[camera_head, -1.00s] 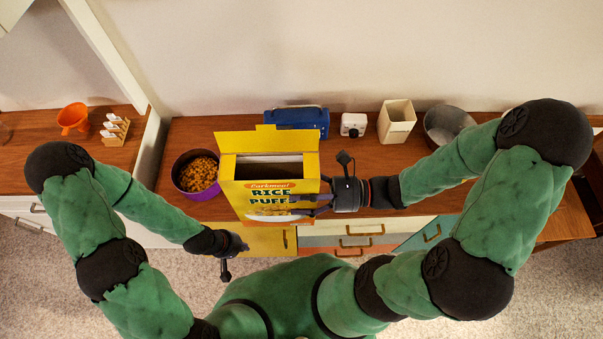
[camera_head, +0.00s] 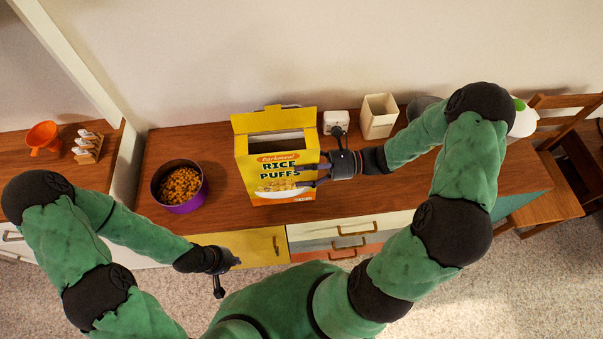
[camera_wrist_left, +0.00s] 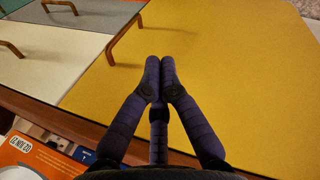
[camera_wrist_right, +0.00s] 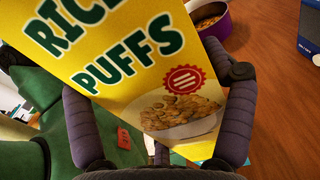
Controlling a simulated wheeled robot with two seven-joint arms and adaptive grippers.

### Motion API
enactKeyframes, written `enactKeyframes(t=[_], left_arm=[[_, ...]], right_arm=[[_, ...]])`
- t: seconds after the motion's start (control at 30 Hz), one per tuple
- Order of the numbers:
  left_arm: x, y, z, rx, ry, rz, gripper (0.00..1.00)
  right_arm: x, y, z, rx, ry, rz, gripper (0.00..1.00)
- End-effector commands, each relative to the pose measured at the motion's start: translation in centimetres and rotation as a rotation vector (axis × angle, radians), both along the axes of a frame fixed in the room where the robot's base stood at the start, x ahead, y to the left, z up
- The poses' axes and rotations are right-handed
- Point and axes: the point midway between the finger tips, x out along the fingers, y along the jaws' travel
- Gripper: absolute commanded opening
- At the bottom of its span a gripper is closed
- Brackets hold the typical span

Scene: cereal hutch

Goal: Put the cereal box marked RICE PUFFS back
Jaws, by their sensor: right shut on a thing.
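The yellow RICE PUFFS box (camera_head: 279,172) is upright with its top flaps open, over the counter to the right of the purple bowl. Whether its base touches the counter I cannot tell. My right gripper (camera_head: 310,175) is shut on the box from its right side. In the right wrist view the fingers (camera_wrist_right: 160,120) straddle the box front (camera_wrist_right: 130,60), which looks tilted there. My left gripper (camera_head: 219,290) is empty and low in front of the yellow cabinet front. In the left wrist view its fingertips (camera_wrist_left: 160,75) are together.
A purple bowl of cereal (camera_head: 180,204) stands left of the box. A white device (camera_head: 336,122) and cream container (camera_head: 379,117) stand behind. The wooden counter (camera_head: 225,215) is clear between bowl and box. A chair (camera_head: 560,200) stands at right.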

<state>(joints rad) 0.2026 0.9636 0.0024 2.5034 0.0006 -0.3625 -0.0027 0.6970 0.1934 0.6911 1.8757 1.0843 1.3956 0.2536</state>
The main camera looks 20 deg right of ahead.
Motion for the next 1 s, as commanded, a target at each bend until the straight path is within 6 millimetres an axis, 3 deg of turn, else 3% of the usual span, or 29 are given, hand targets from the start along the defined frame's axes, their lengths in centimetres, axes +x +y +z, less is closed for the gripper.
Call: enactKeyframes(t=[0.1, 0.2, 0.6, 0.63, 0.67, 1.0], left_arm=[[0.0, 0.0, -1.0, 0.0, 0.0, 0.0, 0.0], [0.0, 0.0, -1.3, 0.0, 0.0, 0.0, 0.0], [0.0, 0.0, -1.3, 0.0, 0.0, 0.0, 0.0], [0.0, 0.0, -1.3, 0.0, 0.0, 0.0, 0.0], [0.0, 0.0, -1.3, 0.0, 0.0, 0.0, 0.0], [0.0, 0.0, -1.3, 0.0, 0.0, 0.0, 0.0]], right_arm=[[0.0, 0.0, -2.2, 0.002, 0.002, 0.0, 0.3], [-0.1, 0.1, -3.1, 0.0, 0.001, 0.001, 0.3], [-0.1, 0.1, -3.4, 0.0, 0.0, 0.001, 0.3], [-0.1, 0.1, -3.3, 0.0, 0.0, 0.001, 0.91], [-0.1, 0.1, -3.3, 0.0, 0.0, 0.001, 1.0], [-0.1, 0.1, -3.3, 0.0, 0.0, 0.0, 1.0]])
